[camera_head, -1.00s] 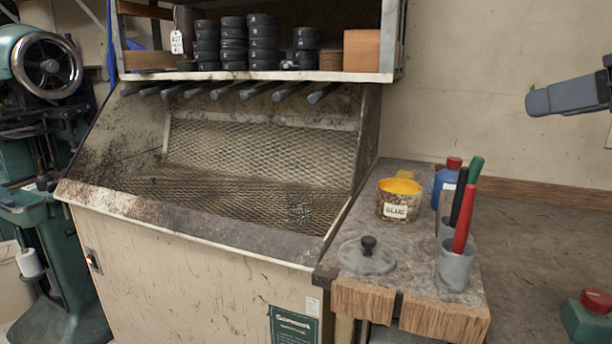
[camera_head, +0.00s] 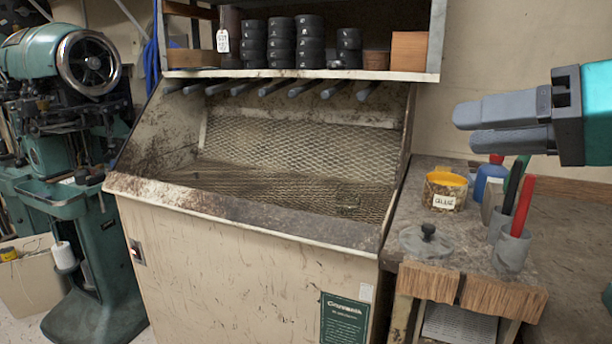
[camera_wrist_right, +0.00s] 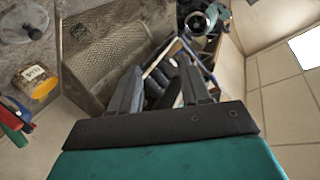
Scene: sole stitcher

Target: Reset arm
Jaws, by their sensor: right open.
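My right gripper (camera_head: 458,128) enters from the right in the head view, teal behind grey fingers that point left. It is in the air in front of the wall, above the small bench with the glue pot. Its fingers are apart and nothing shows between them. In the right wrist view the two dark fingers of the right gripper (camera_wrist_right: 165,85) stand apart, with only background between them. My left gripper is in neither view.
A hooded cabinet with a mesh tray (camera_head: 300,150) fills the middle. The bench (camera_head: 455,265) holds a glue pot (camera_head: 444,190), a lid (camera_head: 425,242) and tools in cups (camera_head: 511,250). A shelf (camera_head: 300,74) holds stacked black discs. A green stitching machine (camera_head: 75,75) stands left.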

